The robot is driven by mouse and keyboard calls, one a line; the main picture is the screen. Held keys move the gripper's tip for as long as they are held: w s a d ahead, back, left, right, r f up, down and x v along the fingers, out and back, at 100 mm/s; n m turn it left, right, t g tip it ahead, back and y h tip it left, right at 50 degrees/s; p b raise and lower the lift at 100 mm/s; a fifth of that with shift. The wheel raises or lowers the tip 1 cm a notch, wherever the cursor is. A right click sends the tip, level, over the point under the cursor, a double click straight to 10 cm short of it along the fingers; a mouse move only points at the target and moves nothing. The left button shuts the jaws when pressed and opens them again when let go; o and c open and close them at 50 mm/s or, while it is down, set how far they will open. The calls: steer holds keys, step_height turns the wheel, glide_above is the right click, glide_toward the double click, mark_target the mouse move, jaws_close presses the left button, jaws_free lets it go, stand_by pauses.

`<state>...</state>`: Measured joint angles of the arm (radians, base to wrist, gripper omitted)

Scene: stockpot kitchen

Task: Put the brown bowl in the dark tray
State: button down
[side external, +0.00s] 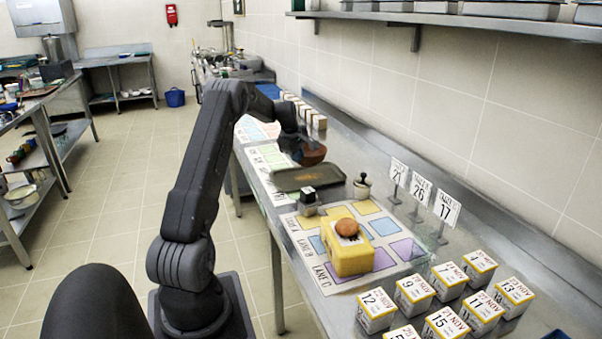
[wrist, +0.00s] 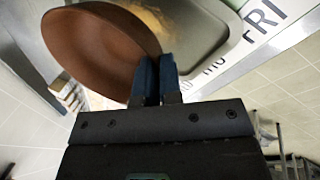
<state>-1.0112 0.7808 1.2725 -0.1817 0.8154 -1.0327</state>
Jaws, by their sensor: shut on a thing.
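The brown bowl (side external: 313,155) hangs at my gripper (side external: 300,150) in the side external view, a little above the far part of the dark tray. In the wrist view the brown bowl (wrist: 95,50) is large at the upper left, and my gripper (wrist: 155,80) is shut on its rim. The dark tray (side external: 290,182) lies on the steel counter, below and slightly nearer than the bowl. Part of the tray (wrist: 215,35) shows behind the bowl in the wrist view. The bowl hides some of it there.
A yellow block (side external: 347,250) with a round brown item on top stands nearer on the coloured lane mat (side external: 310,275). A small dark-topped block (side external: 308,197) and a knobbed weight (side external: 362,187) stand close to the tray. Number signs (side external: 420,188) and several dated boxes (side external: 445,325) are to the right.

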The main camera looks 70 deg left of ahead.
steer(key=shift+f, duration=2.8)
steer(key=shift+f, duration=0.1)
steer(key=c, duration=1.3)
jaws_free()
